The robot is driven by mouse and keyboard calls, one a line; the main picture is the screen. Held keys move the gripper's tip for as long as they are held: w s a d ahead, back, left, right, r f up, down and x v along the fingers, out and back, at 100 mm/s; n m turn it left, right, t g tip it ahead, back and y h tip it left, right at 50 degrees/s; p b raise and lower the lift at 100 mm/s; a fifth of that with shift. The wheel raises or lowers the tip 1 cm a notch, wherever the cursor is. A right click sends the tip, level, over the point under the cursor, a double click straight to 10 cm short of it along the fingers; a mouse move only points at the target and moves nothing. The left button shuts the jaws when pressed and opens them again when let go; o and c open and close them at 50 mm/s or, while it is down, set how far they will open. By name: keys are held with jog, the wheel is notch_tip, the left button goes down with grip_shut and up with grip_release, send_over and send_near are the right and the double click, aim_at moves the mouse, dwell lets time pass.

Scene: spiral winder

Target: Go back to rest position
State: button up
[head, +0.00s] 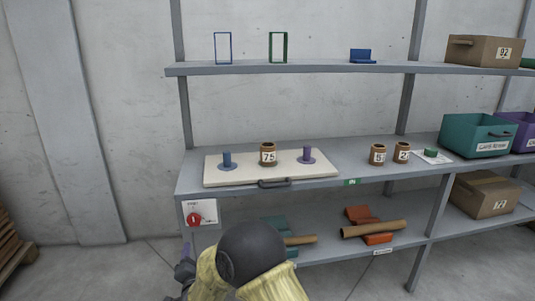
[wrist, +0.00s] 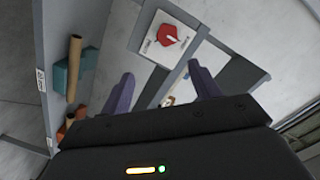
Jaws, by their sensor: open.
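My gripper (wrist: 160,92) shows in the wrist view with its two purple-grey fingers spread apart and nothing between them. Beyond the fingers is a white panel with a red rotary switch (wrist: 168,35), fixed to the shelf end; the gripper is apart from it. In the head view the same red switch (head: 194,218) is at the lower left of the shelf. My yellow and dark arm fills the bottom middle there, and part of my gripper (head: 185,268) shows at its left, low in front of the shelf.
The middle shelf holds a white board (head: 240,174) with a blue spool, a brown roll marked 75 and a purple spool. Two brown rolls (head: 378,154) stand to its right, then a teal bin (head: 475,136). Cardboard tubes (head: 374,229) lie on the lower shelf. A pallet (head: 14,245) stands far left.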

jog(key=s+d+r+n+g+h, duration=0.2)
jog(key=d+n+g, duration=0.35)
jog(key=d, duration=1.45)
jog(key=s+d+n+g+h, duration=0.1)
jog(key=s+d+g+h, duration=0.2)
jog(key=s+d+g, duration=1.1)
jog(key=s+d+r+t+p, duration=0.1)
jog(key=s+r+t+p, duration=0.1)
jog(key=r+p, duration=0.9)
jog(key=s+d+r+t+p, duration=0.1)
jog(key=s+d+r+p, duration=0.1)
jog(key=r+p, duration=0.9)
jog(key=s+d+r+t+p, duration=0.2)
jog(key=r+p, duration=0.8)
jog(key=p, duration=0.1)
jog(key=shift+s+r+t, duration=0.25)
jog(key=shift+r+t, duration=0.1)
jog(key=shift+r, duration=0.05)
jog(key=shift+f, duration=0.1)
